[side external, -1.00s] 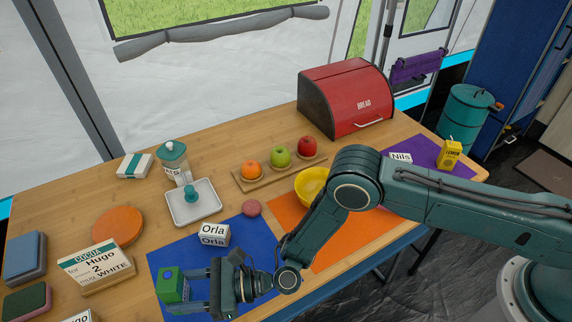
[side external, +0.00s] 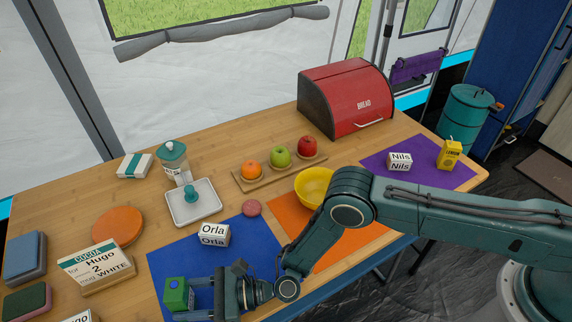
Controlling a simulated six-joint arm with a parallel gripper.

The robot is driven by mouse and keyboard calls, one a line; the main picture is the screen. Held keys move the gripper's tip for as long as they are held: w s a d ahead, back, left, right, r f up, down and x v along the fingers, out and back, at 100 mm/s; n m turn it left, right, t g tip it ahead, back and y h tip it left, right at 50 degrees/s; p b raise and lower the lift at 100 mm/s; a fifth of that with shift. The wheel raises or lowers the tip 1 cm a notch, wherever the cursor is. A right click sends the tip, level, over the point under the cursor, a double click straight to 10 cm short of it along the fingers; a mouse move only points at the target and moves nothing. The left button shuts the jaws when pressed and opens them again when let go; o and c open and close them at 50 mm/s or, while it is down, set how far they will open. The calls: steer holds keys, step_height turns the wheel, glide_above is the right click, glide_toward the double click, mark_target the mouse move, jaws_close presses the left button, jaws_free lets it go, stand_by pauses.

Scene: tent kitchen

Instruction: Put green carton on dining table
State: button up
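The green carton (side external: 176,296) is a small box with a blue mark on top, at the lower left of the side external view. My gripper (side external: 186,301) reaches it from the right, with one finger on the far side and one on the near side. It looks shut on the carton, which is upright. The carton is over the left part of the blue mat (side external: 160,262); I cannot tell whether its base touches the mat. The wooden dining table (side external: 75,220) spreads under everything.
An "Orla" name block (side external: 214,236) stands on the blue mat near my gripper. A "Hugo" cocoa card (side external: 97,268) stands to the left. A yellow bowl (side external: 312,186), an orange mat (side external: 350,240) and a yellow lemon carton (side external: 449,154) on a purple mat (side external: 432,177) lie right.

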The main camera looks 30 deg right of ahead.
mark_target(182, 300)
steer(key=o, duration=0.3)
steer(key=shift+r, duration=0.1)
steer(key=shift+d, duration=0.1)
steer(key=shift+v, duration=1.05)
steer(key=shift+s+d+r, duration=0.1)
steer(key=shift+d+r, duration=0.05)
steer(key=shift+r, duration=1.65)
steer(key=shift+s+d+r, duration=0.1)
steer(key=shift+d+r, duration=0.1)
steer(key=shift+r, duration=1.55)
